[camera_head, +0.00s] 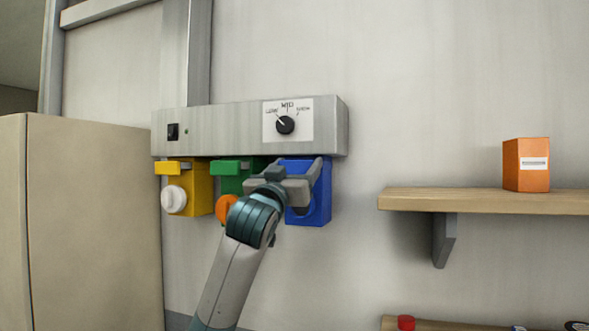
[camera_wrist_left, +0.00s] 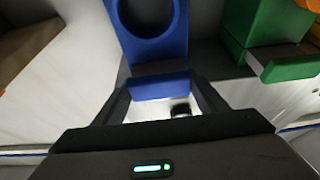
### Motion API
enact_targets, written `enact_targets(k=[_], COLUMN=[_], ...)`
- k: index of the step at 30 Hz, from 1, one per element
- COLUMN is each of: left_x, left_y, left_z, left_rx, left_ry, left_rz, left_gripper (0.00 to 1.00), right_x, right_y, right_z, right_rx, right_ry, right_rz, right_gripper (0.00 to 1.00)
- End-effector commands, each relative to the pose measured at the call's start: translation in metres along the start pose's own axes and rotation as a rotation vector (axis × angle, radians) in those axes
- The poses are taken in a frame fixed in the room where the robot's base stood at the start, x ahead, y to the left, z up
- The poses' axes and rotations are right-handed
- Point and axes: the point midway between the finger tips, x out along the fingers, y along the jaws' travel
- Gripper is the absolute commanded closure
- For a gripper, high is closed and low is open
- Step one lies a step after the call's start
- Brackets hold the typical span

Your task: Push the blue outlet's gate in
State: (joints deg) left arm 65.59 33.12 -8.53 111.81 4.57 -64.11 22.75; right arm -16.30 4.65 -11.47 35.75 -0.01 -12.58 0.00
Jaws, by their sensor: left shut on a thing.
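The blue outlet (camera_head: 318,205) hangs at the right end of the row under a grey metal housing. In the left wrist view the blue outlet (camera_wrist_left: 125,45) shows its round opening. Its blue gate (camera_wrist_left: 158,87) lies between the fingertips of my left gripper (camera_wrist_left: 160,92). In the head view my left gripper (camera_head: 296,180) is in front of the outlet, shut on the gate, and hides most of it. I cannot tell how far the gate stands out. My right gripper is not in view.
The green outlet (camera_head: 226,182) and its protruding gate (camera_wrist_left: 292,65) are close beside my left gripper. A yellow outlet (camera_head: 199,190) with a white cap is farther left. The housing (camera_head: 215,130) has a dial (camera_head: 285,125). A shelf (camera_head: 480,202) holds an orange box (camera_head: 526,178).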

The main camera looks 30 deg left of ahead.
Motion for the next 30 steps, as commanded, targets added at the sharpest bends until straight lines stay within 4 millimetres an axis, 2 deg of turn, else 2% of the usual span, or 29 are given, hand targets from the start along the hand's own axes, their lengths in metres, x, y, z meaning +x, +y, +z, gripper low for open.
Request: enact_targets(k=[4, 5, 6, 7, 11, 20, 26, 30], left_x=[0.000, 0.000, 0.000, 0.000, -0.001, -0.005, -0.024, -0.047], left_y=[-0.001, -0.001, -0.001, -0.001, -0.001, 0.000, 0.000, 0.000], left_z=[-0.001, -0.001, -0.001, -0.001, -0.001, 0.001, 0.002, 0.003], left_rx=[0.000, 0.000, 0.000, 0.000, 0.000, 0.000, 0.000, 0.000], left_ry=[0.001, 0.001, 0.001, 0.001, 0.000, 0.000, 0.003, 0.004], left_rz=[-0.002, -0.002, -0.002, -0.002, -0.001, -0.001, 0.000, -0.001], left_gripper=[0.75, 0.30, 0.20, 0.16, 0.16, 0.16, 0.16, 0.16], right_x=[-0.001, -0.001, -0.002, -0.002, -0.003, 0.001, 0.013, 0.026], right_y=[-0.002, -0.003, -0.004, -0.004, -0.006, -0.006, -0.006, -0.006], right_z=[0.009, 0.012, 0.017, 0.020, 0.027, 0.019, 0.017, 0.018], right_rx=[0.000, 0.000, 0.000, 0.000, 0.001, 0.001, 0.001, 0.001], right_ry=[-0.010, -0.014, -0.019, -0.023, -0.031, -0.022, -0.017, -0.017], right_rz=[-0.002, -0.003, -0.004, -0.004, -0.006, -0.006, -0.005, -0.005], right_gripper=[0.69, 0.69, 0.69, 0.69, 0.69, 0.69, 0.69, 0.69])
